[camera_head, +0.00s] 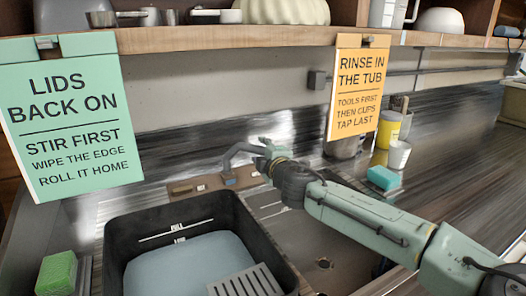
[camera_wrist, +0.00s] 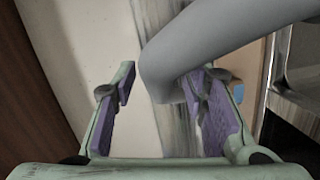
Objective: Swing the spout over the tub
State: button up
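The grey tap spout (camera_head: 238,149) rises from a brown wooden strip behind the tub and bends over to the right, away from above the tub. The black tub (camera_head: 115,237), holding pale blue-grey water, stands at the lower left. My gripper (camera_head: 263,152) is at the free end of the spout. In the wrist view the spout (camera_wrist: 165,65) comes in from the upper right, and its bent end lies between the two spread, purple-padded fingers of my gripper (camera_wrist: 160,88). It is close to the right finger; I cannot tell whether they touch. The left finger is clear of it.
A grey slotted plate (camera_head: 247,283) lies at the tub's right corner. A green sponge (camera_head: 58,271) is left of the tub. A blue sponge (camera_head: 383,178), white cup (camera_head: 399,154) and yellow container (camera_head: 388,129) stand right. Two signs hang from the shelf (camera_head: 230,37) above.

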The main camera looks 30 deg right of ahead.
jog(key=shift+c, duration=0.4)
grip_shut()
dwell(0.4)
